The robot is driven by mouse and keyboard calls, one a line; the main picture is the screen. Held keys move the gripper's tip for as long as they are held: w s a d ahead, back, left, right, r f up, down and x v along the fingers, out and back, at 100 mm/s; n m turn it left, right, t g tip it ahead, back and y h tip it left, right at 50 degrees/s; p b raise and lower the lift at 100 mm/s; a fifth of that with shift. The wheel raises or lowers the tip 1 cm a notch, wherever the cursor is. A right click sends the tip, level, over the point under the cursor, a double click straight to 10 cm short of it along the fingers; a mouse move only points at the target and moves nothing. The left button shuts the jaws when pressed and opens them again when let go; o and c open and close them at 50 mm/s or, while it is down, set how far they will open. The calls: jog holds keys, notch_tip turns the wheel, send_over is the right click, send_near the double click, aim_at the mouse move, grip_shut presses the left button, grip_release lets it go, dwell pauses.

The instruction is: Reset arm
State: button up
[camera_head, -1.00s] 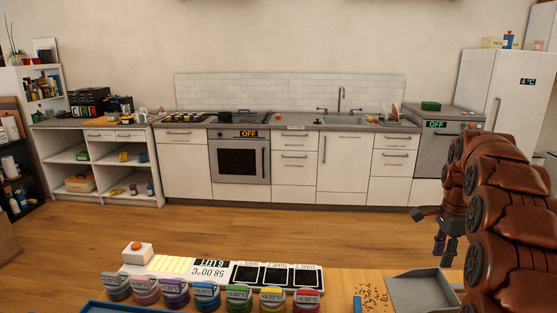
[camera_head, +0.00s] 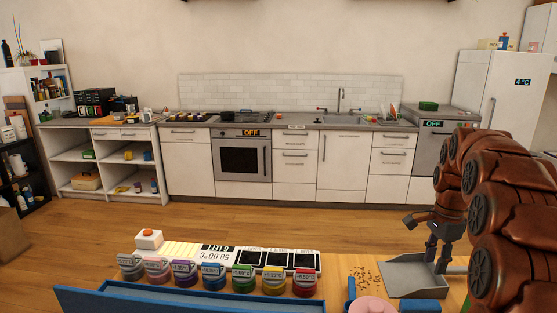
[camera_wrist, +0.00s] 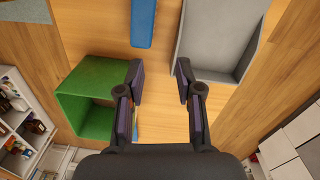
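My brown segmented arm rises at the right of the head view. My gripper (camera_head: 436,255) hangs from it, fingers down, over or just behind the grey tray (camera_head: 405,277). In the wrist view my gripper (camera_wrist: 160,82) is open, with its two dark fingers well apart and nothing between them. Bare wood shows in the gap. The grey tray (camera_wrist: 222,32) lies to the right of the fingers, and a green open box (camera_wrist: 78,98) lies to the left.
The wooden table holds a row of coloured-lid jars (camera_head: 213,276), a white display panel (camera_head: 215,258), a red-buttoned box (camera_head: 149,238) and a blue-rimmed tray (camera_head: 190,303). A pink round object (camera_head: 371,305) is at the front. Open floor (camera_head: 300,222) separates the table from the kitchen counter.

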jog(key=s+a+r+n, duration=0.1)
jog(key=s+a+n, duration=0.7)
jog(key=s+a, duration=0.6)
jog(key=s+a+f+n, duration=0.2)
jog(key=s+n, duration=0.1)
jog(key=s, duration=0.4)
jog(key=s+a+f+n+g, duration=0.1)
jog(key=s+a+f+n, duration=0.1)
jog(key=s, duration=0.5)
jog(key=s+a+f+n, duration=0.2)
jog(key=s+n, duration=0.2)
jog(key=s, duration=0.3)
jog(key=shift+s, duration=0.4)
jog(key=shift+d, duration=0.1)
